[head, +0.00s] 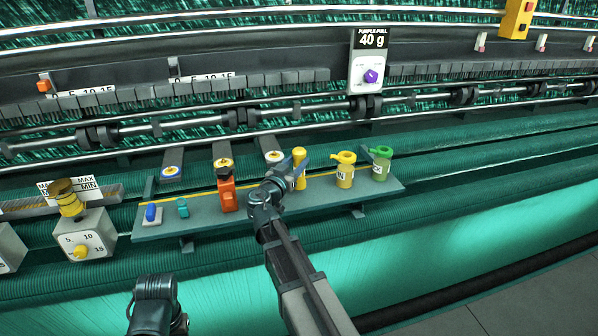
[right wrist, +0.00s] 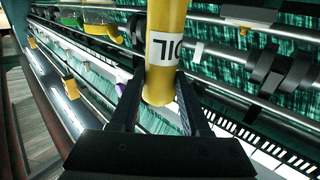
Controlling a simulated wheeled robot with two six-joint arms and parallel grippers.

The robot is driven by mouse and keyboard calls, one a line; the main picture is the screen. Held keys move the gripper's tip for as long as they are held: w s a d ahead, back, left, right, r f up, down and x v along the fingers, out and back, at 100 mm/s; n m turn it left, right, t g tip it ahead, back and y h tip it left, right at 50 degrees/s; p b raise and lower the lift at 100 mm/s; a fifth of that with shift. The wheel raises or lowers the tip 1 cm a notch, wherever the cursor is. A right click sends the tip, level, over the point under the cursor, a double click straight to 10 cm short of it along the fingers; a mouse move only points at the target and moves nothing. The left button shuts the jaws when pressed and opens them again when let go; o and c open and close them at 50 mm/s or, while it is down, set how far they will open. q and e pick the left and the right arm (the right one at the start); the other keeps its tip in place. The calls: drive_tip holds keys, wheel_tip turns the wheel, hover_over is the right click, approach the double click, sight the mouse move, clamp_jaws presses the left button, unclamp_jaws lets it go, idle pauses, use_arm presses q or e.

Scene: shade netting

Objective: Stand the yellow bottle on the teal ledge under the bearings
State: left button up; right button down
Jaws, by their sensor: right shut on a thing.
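The yellow bottle (head: 300,172) is upright or nearly so in the head view, over the right half of the teal ledge (head: 272,205). My right gripper (head: 291,166) is shut on it. In the right wrist view the bottle (right wrist: 166,28), with a black-on-white label, stands between the two fingers (right wrist: 160,88); its upper end is cut off. I cannot tell whether its base touches the ledge. Dark bearings (head: 366,106) sit on the rail above and behind the ledge. My left gripper is out of view; only a dark left arm joint shows at the bottom.
A yellow-lidded jar (head: 345,171) and a green jar (head: 381,164) stand right of the bottle. An orange device (head: 227,192), a teal piece (head: 182,208) and a blue piece (head: 152,213) stand at the left. A dial box (head: 85,243) is farther left.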

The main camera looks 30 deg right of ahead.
drive_tip(key=shift+w+d, duration=0.15)
drive_tip(key=shift+d, duration=0.15)
drive_tip(key=f+b, duration=0.3)
drive_tip(key=shift+w+d+f+b, duration=0.2)
drive_tip(key=shift+d+f+b, duration=0.15)
drive_tip(key=shift+d, duration=0.05)
drive_tip(key=shift+f, duration=0.1)
drive_tip(key=shift+c, duration=1.9)
unclamp_jaws()
drive_tip(key=shift+r, duration=0.25)
drive_tip(key=v, duration=1.2)
drive_tip(key=shift+f, duration=0.1)
